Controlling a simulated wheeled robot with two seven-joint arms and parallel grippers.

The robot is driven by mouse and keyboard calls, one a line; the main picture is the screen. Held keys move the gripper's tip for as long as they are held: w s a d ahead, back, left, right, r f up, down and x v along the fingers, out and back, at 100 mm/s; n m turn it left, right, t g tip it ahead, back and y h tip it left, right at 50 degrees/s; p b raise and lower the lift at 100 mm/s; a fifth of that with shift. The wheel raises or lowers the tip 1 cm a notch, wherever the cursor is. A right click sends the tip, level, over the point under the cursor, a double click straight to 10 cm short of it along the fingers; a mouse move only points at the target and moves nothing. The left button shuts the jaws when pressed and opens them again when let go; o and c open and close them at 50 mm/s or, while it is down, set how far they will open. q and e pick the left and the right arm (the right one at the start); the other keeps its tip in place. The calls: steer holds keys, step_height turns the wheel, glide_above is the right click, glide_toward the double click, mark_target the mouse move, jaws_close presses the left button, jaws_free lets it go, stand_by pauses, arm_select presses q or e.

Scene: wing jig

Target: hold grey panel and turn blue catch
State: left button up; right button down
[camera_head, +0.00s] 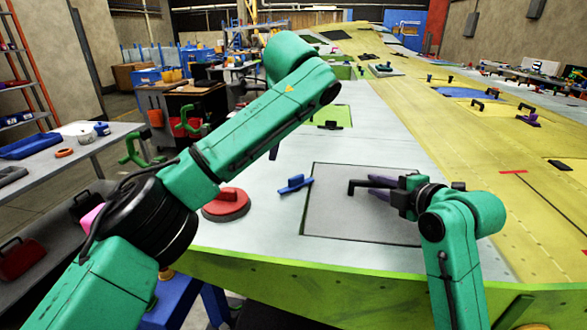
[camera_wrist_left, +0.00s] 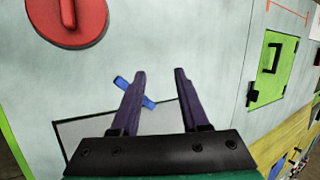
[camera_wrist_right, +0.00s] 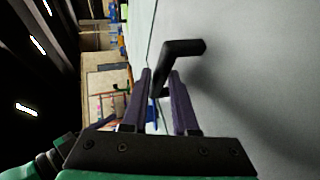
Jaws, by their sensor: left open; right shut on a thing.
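The grey panel (camera_head: 345,212) lies in a cut-out of the pale wing skin, with a black handle (camera_head: 357,184) on it. My right gripper (camera_head: 376,187) is shut on this handle; the right wrist view shows the handle (camera_wrist_right: 183,48) between its fingers. The blue catch (camera_head: 295,184) is at the panel's upper-left edge, set at a slant. My left gripper (camera_wrist_left: 160,72) is open and empty above the skin. In its wrist view the blue catch (camera_wrist_left: 148,103) is partly hidden behind one finger; contact cannot be seen. My left arm mostly hides this gripper in the head view.
A red round handle (camera_head: 226,203) sits on the skin left of the catch. A green panel (camera_head: 336,117) with a black handle lies further back. A side table (camera_head: 90,150) stands at left. The yellow wing section (camera_head: 500,150) stretches right. Skin around the catch is clear.

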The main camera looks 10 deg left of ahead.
mark_target(295, 177)
arm_select(q)
steer(key=s+d+r+n+g+h, duration=0.1)
steer(key=s+r+n+g+h, duration=0.1)
steer(key=s+r+n+h, duration=0.35)
steer(key=shift+n+h, duration=0.25)
steer(key=shift+n, duration=0.6)
steer(key=x, duration=0.9)
steer(key=w+x, duration=0.1)
steer(key=x, duration=0.3)
steer(key=shift+w+f, duration=0.2)
steer(key=shift+w, duration=0.05)
jaws_close()
